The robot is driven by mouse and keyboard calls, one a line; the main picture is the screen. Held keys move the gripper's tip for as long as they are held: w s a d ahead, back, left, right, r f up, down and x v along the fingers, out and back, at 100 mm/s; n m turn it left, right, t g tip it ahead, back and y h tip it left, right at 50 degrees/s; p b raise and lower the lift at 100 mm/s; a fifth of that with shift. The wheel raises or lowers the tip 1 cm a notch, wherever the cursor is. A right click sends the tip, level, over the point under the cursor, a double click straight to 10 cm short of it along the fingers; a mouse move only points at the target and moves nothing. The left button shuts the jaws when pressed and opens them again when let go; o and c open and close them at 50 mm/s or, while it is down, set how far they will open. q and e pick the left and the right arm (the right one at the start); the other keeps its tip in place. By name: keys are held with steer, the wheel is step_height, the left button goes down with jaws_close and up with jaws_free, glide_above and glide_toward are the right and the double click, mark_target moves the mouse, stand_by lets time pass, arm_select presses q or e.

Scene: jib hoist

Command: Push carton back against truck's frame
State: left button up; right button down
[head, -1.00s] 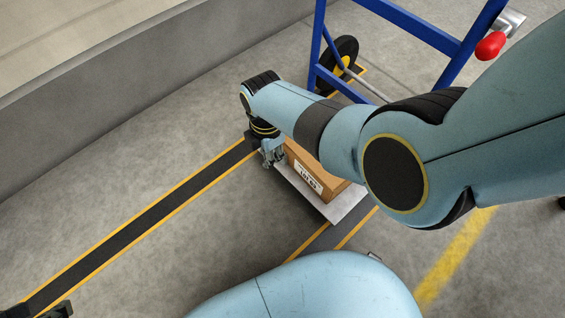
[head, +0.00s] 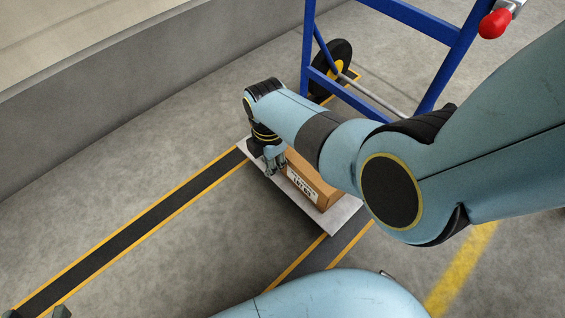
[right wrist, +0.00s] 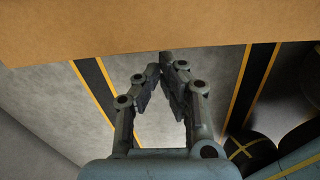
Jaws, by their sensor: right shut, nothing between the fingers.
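The brown carton (head: 325,197) with a white label stands on the truck's pale toe plate (head: 342,216). The truck's blue frame (head: 372,104) rises behind it. My right arm hides part of the carton and where its back meets the frame. My right gripper (head: 275,168) is shut and empty, pointing down at the carton's near left side, low over the plate. In the right wrist view the carton (right wrist: 150,28) fills the top, with the fingertips (right wrist: 165,68) close under its edge; contact is unclear. Dark tips, apparently my left gripper (head: 62,312), barely show at the bottom left.
A red grip (head: 495,24) is at the top right. A low grey wall (head: 110,75) runs along the left. The floor (head: 130,170) between is clear, with yellow-edged dark strips.

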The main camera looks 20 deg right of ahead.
mark_target(287, 152)
arm_select(q)
steer(key=shift+w+d+r+t, duration=0.4)
steer(key=shift+w+r+t, duration=0.1)
steer(key=shift+w+r, duration=0.2)
arm_select(e)
steer(key=shift+w+d+r, duration=0.1)
steer(key=shift+w+d, duration=0.1)
steer(key=shift+d, duration=0.25)
steer(key=d, duration=0.2)
steer(key=w+d+p, duration=0.1)
steer(key=d, duration=0.1)
steer(key=shift+r, duration=0.15)
steer(key=shift+w+d+f, duration=0.1)
steer(key=shift+w+d, duration=0.1)
steer(key=shift+d, duration=0.5)
steer(key=shift+w+d+f, duration=0.1)
steer(key=shift+w+d, duration=0.05)
steer(key=shift+d, duration=0.55)
arm_select(q)
steer(key=s+f+g, duration=0.2)
steer(key=shift+s+a+f+g, duration=0.15)
steer(key=shift+a+f+g, duration=0.1)
steer(key=shift+g, duration=0.05)
